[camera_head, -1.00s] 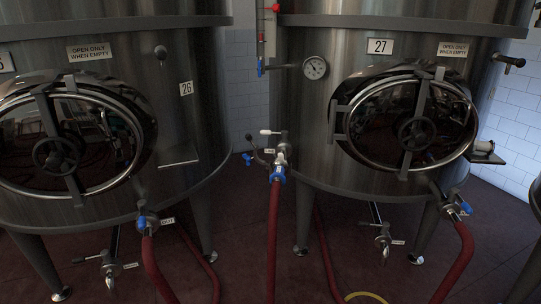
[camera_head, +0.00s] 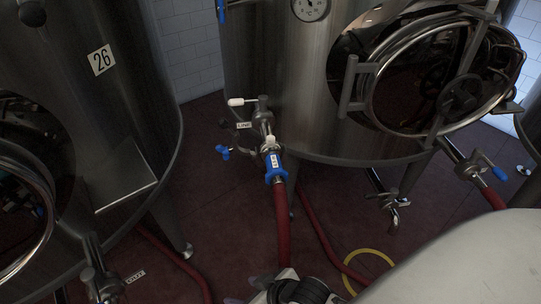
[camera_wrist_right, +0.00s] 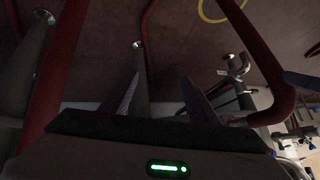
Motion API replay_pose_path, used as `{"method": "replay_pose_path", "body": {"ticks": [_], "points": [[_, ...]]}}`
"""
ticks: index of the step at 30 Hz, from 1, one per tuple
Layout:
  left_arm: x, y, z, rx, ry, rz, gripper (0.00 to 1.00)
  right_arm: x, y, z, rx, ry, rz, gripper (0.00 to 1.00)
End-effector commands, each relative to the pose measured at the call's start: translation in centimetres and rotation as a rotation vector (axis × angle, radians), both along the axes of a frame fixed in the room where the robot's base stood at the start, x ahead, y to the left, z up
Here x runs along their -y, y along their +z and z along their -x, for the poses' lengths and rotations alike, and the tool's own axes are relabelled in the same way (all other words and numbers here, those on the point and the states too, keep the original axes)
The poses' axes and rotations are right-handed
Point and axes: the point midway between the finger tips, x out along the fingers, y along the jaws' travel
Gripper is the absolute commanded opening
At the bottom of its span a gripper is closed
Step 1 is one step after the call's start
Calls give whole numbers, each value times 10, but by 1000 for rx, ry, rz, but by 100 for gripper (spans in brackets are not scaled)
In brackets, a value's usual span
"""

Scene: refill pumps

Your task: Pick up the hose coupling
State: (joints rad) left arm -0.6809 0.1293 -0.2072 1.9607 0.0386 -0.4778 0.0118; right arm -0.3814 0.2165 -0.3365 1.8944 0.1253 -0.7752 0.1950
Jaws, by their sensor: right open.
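The hose coupling (camera_head: 275,168) is a blue collar with a white label. It joins the top of a red hose (camera_head: 283,230) to the metal valve in front of tank 27, and the hose hangs down from it. My right gripper (camera_head: 272,284) is at the bottom edge of the head view, below the coupling and apart from it, partly cut off. In the right wrist view its two fingers (camera_wrist_right: 165,88) are spread with nothing between them. The coupling cannot be made out there. My left gripper is not in view.
A white-handled valve (camera_head: 262,115) sits above the coupling. Tank 26 (camera_head: 110,100) stands left and tank 27 (camera_head: 290,80) behind, with a round door (camera_head: 440,80). Another outlet valve (camera_head: 390,205) is at right. Red hoses and a yellow ring (camera_head: 368,270) lie on the dark floor.

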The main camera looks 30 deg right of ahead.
Motion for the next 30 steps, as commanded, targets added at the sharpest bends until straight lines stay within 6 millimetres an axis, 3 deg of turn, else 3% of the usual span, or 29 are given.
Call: {"method": "replay_pose_path", "body": {"ticks": [1, 5, 8, 12, 17, 24, 27, 30], "points": [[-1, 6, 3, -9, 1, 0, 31, -2, 18, -26, -24, 5, 6, 55], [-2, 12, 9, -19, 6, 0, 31, 6, 45, -69, -135, -22, 54, 55], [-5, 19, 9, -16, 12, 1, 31, 27, 73, -99, -211, -80, 128, 55], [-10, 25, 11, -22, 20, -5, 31, 77, 129, -137, -294, -227, 264, 55], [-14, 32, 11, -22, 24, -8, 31, 133, 193, -160, -347, -426, 389, 55], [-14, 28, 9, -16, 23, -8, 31, 187, 226, -195, -335, -635, 417, 55], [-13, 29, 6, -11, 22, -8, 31, 196, 226, -200, -334, -666, 418, 55], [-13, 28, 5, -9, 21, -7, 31, 204, 214, -203, -335, -673, 420, 55]]}}
